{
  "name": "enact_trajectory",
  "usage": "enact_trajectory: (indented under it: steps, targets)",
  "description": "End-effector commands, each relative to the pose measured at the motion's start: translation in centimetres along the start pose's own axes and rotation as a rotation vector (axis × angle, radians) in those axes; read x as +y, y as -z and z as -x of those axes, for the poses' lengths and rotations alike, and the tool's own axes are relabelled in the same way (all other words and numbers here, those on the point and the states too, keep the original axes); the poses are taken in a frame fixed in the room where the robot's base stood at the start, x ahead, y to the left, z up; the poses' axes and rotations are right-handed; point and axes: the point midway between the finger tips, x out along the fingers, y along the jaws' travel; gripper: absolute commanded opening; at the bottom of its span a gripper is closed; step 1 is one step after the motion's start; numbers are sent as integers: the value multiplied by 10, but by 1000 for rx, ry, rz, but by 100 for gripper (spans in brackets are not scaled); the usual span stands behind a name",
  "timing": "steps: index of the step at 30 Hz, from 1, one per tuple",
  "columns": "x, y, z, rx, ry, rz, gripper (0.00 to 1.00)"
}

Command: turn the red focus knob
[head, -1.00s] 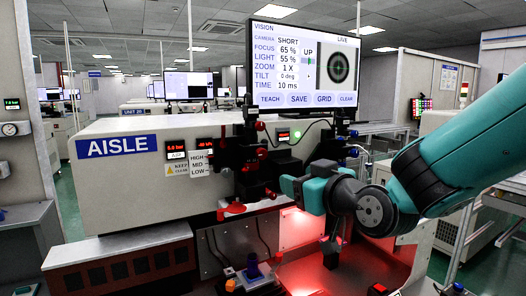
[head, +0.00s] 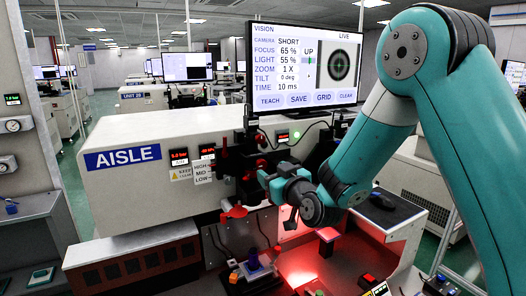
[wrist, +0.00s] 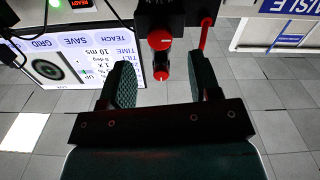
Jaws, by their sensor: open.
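Red knobs stand on the black camera stage. In the wrist view, which is upside down, one red knob (wrist: 160,40) has a white mark, and a second red knob (wrist: 161,73) is seen between the fingers. In the head view small red knobs (head: 261,163) show on the black stage (head: 240,165). I cannot tell which one is the focus knob. My gripper (wrist: 163,80) is open and empty, its two green-padded fingers either side of the second knob in the picture; contact is not visible. In the head view my gripper (head: 268,178) is just right of and below the stage.
The vision screen (head: 304,62) above the stage reads focus 65 % and shows a round target. A red lever-like part (head: 235,212) sticks out low on the machine, beside my gripper. Below is a red-lit bay (head: 300,268). The AISLE housing (head: 140,185) is at left.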

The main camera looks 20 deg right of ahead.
Motion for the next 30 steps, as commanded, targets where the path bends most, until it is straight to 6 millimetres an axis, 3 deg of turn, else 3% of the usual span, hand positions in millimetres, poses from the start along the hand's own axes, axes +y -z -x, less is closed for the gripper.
enact_trajectory:
  steps: [3,9,21,27,30]
  targets:
    - [0,5,-25,-2,2,1,57]
    - [0,2,-51,0,1,0,57]
    - [0,0,-58,-1,0,-1,57]
    - [0,0,-58,-1,0,-1,11]
    - [0,0,-58,-1,0,0,8]
